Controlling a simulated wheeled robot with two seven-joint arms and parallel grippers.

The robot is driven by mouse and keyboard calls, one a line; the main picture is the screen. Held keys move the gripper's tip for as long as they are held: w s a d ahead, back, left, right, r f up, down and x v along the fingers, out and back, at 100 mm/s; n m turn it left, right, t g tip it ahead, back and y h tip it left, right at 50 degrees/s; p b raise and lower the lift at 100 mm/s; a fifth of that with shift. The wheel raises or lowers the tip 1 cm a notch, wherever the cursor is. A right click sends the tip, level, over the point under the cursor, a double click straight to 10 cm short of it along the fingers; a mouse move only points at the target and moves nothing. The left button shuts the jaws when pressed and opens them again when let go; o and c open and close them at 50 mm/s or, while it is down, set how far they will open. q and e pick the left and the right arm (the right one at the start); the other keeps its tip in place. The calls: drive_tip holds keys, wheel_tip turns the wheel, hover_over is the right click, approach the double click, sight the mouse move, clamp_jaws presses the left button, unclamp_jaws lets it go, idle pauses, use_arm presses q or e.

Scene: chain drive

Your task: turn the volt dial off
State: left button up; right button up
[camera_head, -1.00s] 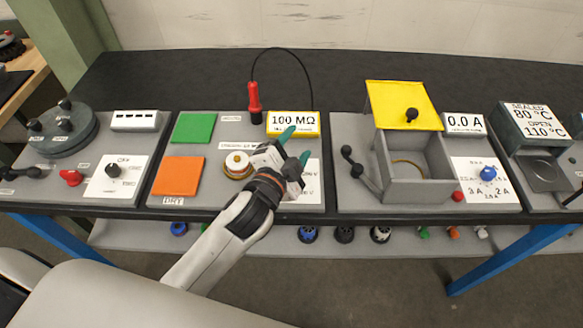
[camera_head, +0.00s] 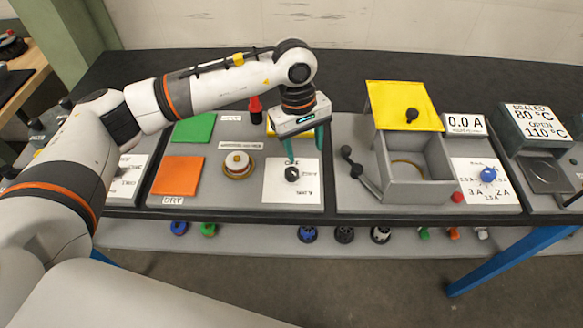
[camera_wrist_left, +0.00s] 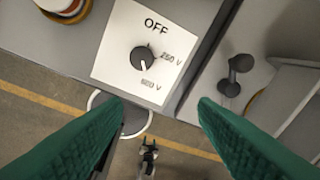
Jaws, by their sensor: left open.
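The volt dial (camera_head: 291,173) is a black round knob on a white plate marked OFF, 250 V and 500 V. In the left wrist view the dial (camera_wrist_left: 143,58) has a pale mark that seems to point down towards 500 V. My left gripper (camera_head: 305,154) hangs from above over the dial plate, its green fingers apart and nothing between them. In the left wrist view the fingers (camera_wrist_left: 160,101) are on either side of the picture's lower half, and the dial is beyond their tips, not between them. My right gripper is not in view.
Left of the dial are a gold-rimmed round button (camera_head: 237,163), an orange pad (camera_head: 178,176) and a green pad (camera_head: 194,129). A red probe (camera_head: 256,107) stands behind. To the right are a black lever (camera_head: 351,160) and a grey box (camera_head: 419,185) with a yellow lid (camera_head: 403,104).

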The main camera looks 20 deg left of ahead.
sight(292, 171)
use_arm(q)
drive_tip(key=shift+y, duration=0.8)
drive_tip(key=a+f+p, duration=0.1)
drive_tip(key=f, duration=0.2)
drive_tip(key=a+f+p, duration=0.1)
drive_tip(key=f, duration=0.3)
drive_tip(key=w+a+f, duration=0.1)
drive_tip(key=f, duration=0.3)
drive_tip(key=shift+f+p, duration=0.1)
drive_tip(key=shift+p, duration=0.3)
